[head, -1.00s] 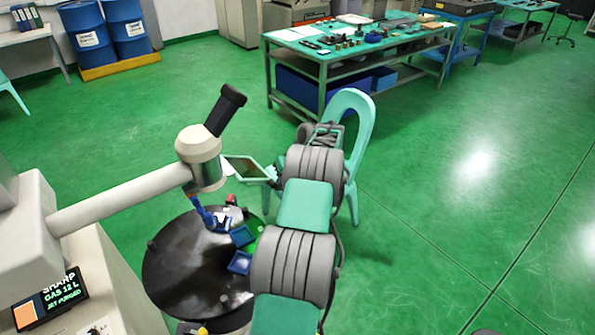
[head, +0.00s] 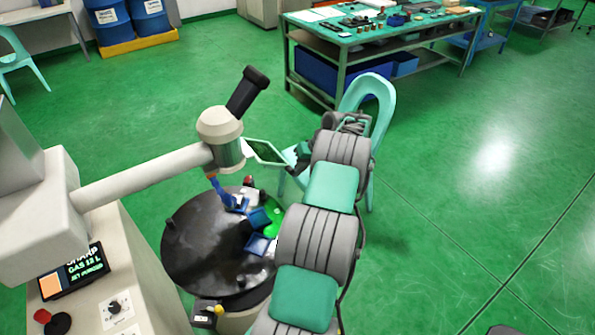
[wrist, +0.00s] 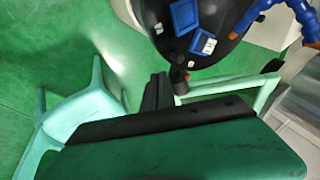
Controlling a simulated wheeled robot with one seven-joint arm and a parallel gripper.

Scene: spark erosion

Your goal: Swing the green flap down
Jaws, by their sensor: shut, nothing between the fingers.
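The green flap (head: 265,152) is a dark green panel in a pale green frame. It sticks out tilted to the right from the pale microscope head (head: 226,140), above the round black table. In the wrist view its pale frame (wrist: 228,87) runs just right of my fingers. My gripper (head: 297,160) is at the flap's right end in the head view. In the wrist view the black fingers of my gripper (wrist: 159,80) are together with nothing between them. I cannot tell whether they touch the frame. My arm hides part of the area behind the gripper.
A pale green chair (head: 374,90) stands close behind my arm. A workbench (head: 400,28) is farther back.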

